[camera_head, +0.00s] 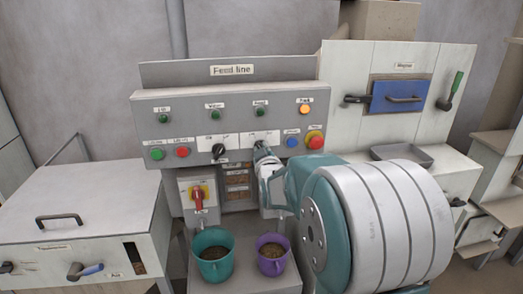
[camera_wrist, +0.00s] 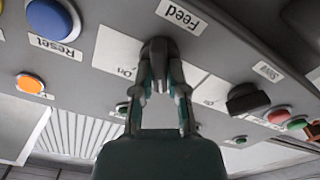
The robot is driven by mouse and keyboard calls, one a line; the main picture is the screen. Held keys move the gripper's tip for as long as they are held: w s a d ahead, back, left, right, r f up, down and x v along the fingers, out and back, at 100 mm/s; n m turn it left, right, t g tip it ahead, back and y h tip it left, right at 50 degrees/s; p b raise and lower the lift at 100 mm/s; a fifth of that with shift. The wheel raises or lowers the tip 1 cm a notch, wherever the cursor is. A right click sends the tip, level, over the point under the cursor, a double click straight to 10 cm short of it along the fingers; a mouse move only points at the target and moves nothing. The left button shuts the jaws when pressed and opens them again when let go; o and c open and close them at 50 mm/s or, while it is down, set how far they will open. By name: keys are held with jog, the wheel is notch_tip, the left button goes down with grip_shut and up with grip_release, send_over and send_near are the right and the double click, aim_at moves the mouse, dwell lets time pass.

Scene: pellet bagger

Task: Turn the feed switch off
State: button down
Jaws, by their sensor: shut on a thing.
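The feed switch (camera_wrist: 157,46) is a dark rotary knob on the sloping grey control panel (camera_head: 180,120). In the wrist view it sits under the "Feed" label, between a plate marked "On" on the left and another position mark on the right. My gripper (camera_wrist: 158,72) is shut on the knob, with one finger on each side. In the head view my gripper (camera_head: 262,152) reaches the panel's lower row from the right and hides most of the knob. The knob's exact angle is hard to tell.
A black selector (camera_head: 218,149) stands left of my gripper; a blue button (camera_head: 291,141) and a red mushroom button (camera_head: 314,140) stand close on the right. An orange lamp (camera_head: 305,108) glows above. A teal bucket (camera_head: 212,270) and a purple bucket (camera_head: 271,268) stand below.

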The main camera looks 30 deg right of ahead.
jog(key=shift+f, duration=0.4)
jog(key=c, duration=0.7)
grip_release()
jog(key=shift+o, duration=0.2)
jog(key=shift+r, duration=0.15)
jog(key=shift+r, duration=0.1)
jog(key=v, duration=1.2)
